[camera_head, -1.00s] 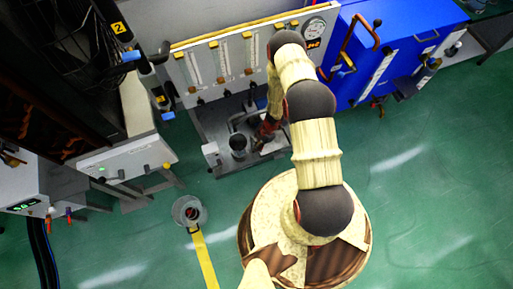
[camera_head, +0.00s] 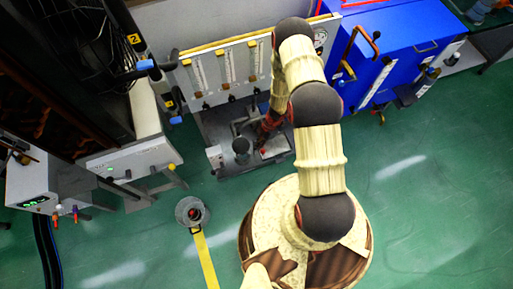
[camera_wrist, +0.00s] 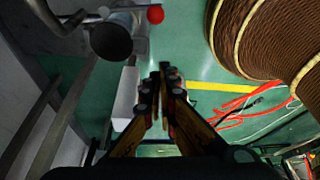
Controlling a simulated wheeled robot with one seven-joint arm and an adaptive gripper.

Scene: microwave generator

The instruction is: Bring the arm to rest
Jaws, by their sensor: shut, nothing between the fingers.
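My arm (camera_head: 318,110) reaches from my base up toward the panel and bends down at its far end. My gripper (camera_head: 264,134) is small and partly hidden in the head view, low over the grey equipment tray (camera_head: 222,170) in front of the panel. In the wrist view my gripper (camera_wrist: 165,76) has its two fingers together with nothing between them. A dark-topped cylinder (camera_wrist: 110,38) and a red knob (camera_wrist: 155,14) lie beyond the fingertips, apart from them.
The gauge panel (camera_head: 228,70) stands behind the tray, with a blue cabinet (camera_head: 405,50) at right. Red hoses (camera_wrist: 240,118) lie on the floor. Green floor at right is clear.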

